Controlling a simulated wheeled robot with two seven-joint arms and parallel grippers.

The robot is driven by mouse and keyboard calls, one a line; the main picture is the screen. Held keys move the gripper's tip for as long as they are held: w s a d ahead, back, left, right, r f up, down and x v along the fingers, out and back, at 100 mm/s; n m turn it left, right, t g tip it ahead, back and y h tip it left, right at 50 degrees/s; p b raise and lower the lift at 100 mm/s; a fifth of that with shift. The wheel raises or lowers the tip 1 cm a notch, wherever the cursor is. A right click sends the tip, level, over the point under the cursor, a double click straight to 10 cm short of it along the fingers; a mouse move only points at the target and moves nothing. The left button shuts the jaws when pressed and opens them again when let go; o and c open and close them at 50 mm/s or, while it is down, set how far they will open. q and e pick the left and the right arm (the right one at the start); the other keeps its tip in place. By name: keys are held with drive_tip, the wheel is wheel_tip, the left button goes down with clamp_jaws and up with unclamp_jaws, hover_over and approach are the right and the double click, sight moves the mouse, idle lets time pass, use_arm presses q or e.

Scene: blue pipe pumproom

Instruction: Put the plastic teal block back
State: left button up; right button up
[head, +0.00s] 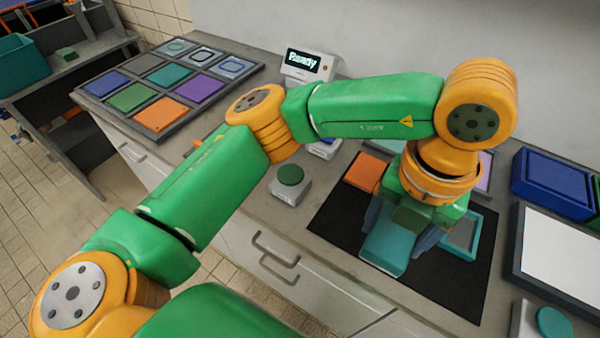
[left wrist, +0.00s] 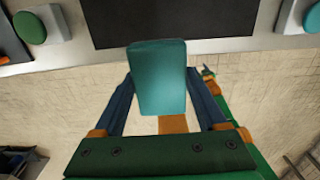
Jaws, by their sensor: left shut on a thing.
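My left gripper (head: 398,247) is over the black mat (head: 335,222) and shut on the plastic teal block (head: 387,246). In the left wrist view the teal block (left wrist: 157,80) sits between the two blue fingers (left wrist: 160,100), sticking out past their tips. In the head view it hangs near the mat's front edge; its exact height is hard to tell. A teal-rimmed piece with a grey inside (head: 462,236) is on the mat just right of the gripper. My right gripper does not show.
An orange block (head: 366,171) lies at the mat's back left. A panel of coloured squares (head: 131,97) lies at the back left, with a display (head: 304,62) reading "Ready" beside it. A green button (head: 290,176) is left of the mat; blue bins (head: 552,184) stand right.

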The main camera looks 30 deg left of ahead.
use_arm(q)
drive_tip(key=w+a+f+p, duration=0.2)
drive_tip(key=w+a+f, duration=0.1)
drive_tip(key=w+a, duration=0.2)
hover_over(340, 214)
wheel_tip(340, 214, down, 6)
drive_tip(key=shift+f+b, duration=0.25)
drive_tip(key=shift+b, duration=0.05)
wheel_tip(340, 214, down, 3)
drive_tip(key=shift+r+p, duration=0.15)
drive_tip(key=shift+p, duration=0.6)
drive_tip(key=shift+f+b, duration=0.3)
drive_tip(key=shift+f, duration=0.15)
drive_tip(key=o, duration=1.1)
drive_tip(key=shift+r, duration=0.35)
wheel_tip(340, 214, up, 5)
drive_tip(key=shift+w+r+b, duration=0.1)
drive_tip(key=shift+b, duration=0.25)
wheel_tip(340, 214, up, 7)
drive_tip(key=shift+f+p, duration=0.2)
drive_tip(key=shift+p, duration=0.1)
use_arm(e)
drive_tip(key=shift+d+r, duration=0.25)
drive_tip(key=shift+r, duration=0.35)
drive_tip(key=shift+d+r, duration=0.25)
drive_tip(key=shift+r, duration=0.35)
